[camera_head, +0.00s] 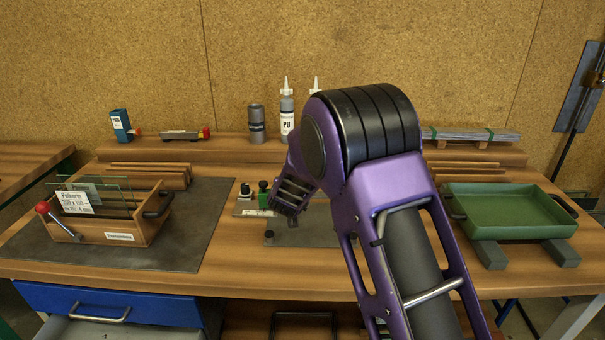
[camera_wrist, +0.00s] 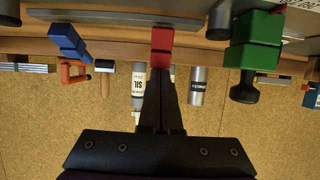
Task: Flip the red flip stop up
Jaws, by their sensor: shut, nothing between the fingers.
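The red flip stop (camera_wrist: 161,40) is a small red block in the upper middle of the wrist view, by a grey metal rail (camera_wrist: 95,16). My gripper (camera_wrist: 160,75) is shut and empty, its dark fingers together and in line with the red block. The fingertips appear close to the block's lower end; I cannot tell whether they touch. How far the stop is tilted is unclear. In the head view my arm hides the red stop, and my gripper's fingertips cannot be made out.
A green block (camera_wrist: 255,40) with a black knob is right of the red one in the wrist view; a blue block (camera_wrist: 70,42) is left. In the head view, a wooden box (camera_head: 130,228) with glass panes stands left and a green tray (camera_head: 510,212) right. Bottles (camera_head: 287,112) stand behind.

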